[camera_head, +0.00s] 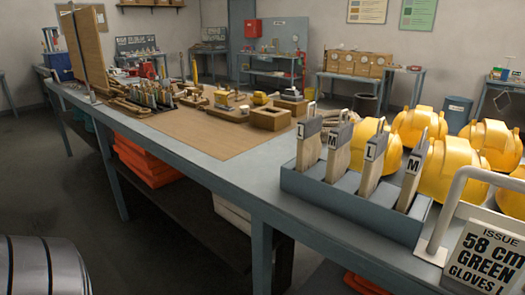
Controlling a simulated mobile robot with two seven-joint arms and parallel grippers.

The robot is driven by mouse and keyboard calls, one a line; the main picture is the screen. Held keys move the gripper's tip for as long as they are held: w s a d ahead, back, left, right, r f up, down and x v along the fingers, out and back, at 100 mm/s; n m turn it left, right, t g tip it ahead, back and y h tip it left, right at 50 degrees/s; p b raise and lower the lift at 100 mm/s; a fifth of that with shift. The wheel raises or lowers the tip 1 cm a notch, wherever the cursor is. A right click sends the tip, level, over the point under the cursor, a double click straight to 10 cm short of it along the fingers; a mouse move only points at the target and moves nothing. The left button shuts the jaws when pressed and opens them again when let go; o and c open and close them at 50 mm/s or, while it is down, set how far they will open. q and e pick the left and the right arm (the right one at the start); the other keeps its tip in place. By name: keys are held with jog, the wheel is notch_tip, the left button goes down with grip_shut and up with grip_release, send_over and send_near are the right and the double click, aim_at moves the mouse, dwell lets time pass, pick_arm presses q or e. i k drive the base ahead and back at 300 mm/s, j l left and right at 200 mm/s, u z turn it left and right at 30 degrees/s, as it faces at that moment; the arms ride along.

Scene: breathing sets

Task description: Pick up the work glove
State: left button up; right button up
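Several tan work gloves with dark grey tops stand upright in a grey slotted rack (345,210) at the right of the blue-grey workbench. From left to right, their tops read L on the first glove (308,148), M on the second glove (340,158), L on the third glove (369,180) and M on the front glove (408,185). The rack hides their lower ends. A sign (485,255) at the front right reads "ISSUE 58 cm GREEN GLOVES L", with its right edge cut off. Neither of my grippers is in view.
Yellow hard hats (455,170) crowd the bench behind and right of the rack. A grey metal handle or post (450,215) rises beside the sign. A brown mat (215,130) farther left holds wooden blocks and small parts.

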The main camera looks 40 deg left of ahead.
aim_at(310, 145)
jog(key=u, duration=1.05)
